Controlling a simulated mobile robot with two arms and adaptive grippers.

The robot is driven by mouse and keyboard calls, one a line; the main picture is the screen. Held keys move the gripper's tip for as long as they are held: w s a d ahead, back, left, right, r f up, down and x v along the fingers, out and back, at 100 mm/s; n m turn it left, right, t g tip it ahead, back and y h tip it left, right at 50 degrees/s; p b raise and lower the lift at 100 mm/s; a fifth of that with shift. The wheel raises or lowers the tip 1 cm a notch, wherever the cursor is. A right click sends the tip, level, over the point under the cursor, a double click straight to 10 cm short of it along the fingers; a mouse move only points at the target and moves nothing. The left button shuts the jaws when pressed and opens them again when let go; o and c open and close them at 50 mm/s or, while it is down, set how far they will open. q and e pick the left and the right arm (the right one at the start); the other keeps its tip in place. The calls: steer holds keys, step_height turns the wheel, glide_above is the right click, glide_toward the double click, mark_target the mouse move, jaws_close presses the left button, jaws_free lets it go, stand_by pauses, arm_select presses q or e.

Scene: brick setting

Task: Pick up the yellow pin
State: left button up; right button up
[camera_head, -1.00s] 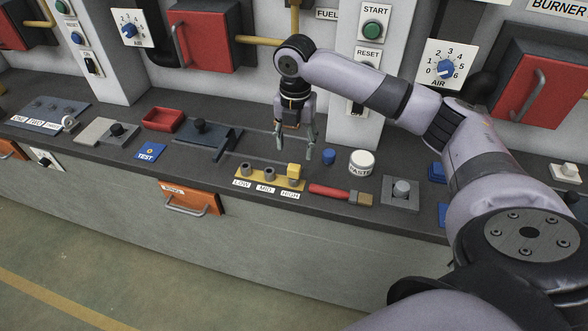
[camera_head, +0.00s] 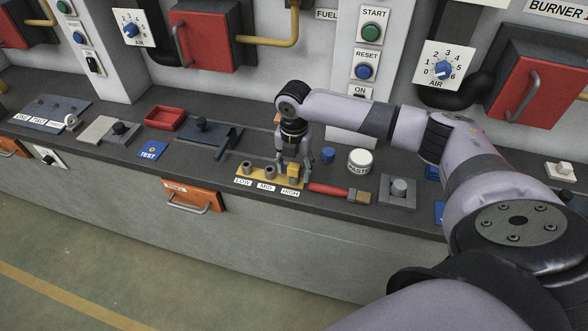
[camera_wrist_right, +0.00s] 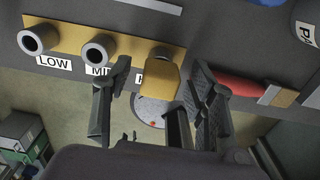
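The yellow pin (camera_head: 293,170) has a blocky head and stands at the HIGH end of a yellow plate (camera_head: 256,179). In the right wrist view the pin (camera_wrist_right: 158,82) shows between the two dark fingers, with a gap on each side. The plate (camera_wrist_right: 68,38) also has grey round sockets at LOW and MID. My right gripper (camera_head: 295,173) is open and points down at the pin. It partly hides the pin in the head view; whether the fingertips touch it cannot be told there. My left gripper is not in view.
A red-handled brush (camera_head: 328,190) lies just right of the plate, and a white PASTE jar (camera_head: 360,161) and a small blue cap (camera_head: 328,155) stand behind it. Left are a dark lever fixture (camera_head: 208,132) and a blue TEST plate (camera_head: 154,147). The counter's front edge is close.

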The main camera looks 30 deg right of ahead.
jaws_close()
stand_by(0.5)
steer(key=shift+r, duration=0.15)
